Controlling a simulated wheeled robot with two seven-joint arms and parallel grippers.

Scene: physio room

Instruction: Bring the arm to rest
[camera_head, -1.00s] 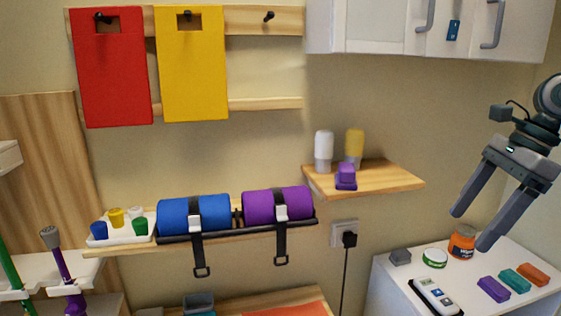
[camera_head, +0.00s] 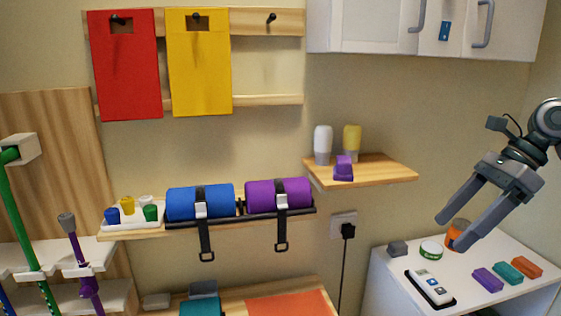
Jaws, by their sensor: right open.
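My right gripper (camera_head: 449,232) is at the right side of the head view, with its two grey fingers apart and nothing between them. It hangs in front of the white cabinet top (camera_head: 474,252) and its fingertips point down and left. One finger partly covers an orange jar (camera_head: 456,233). I cannot tell whether the finger touches the jar. My left gripper is not in view.
A wooden shelf (camera_head: 390,172) holds two bottles and a purple block (camera_head: 343,168). Below my gripper stand a green-banded tin (camera_head: 431,250), a remote (camera_head: 431,287) and several coloured blocks. A wall cabinet (camera_head: 375,28) hangs above. Rolled mats (camera_head: 215,203) lie at left.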

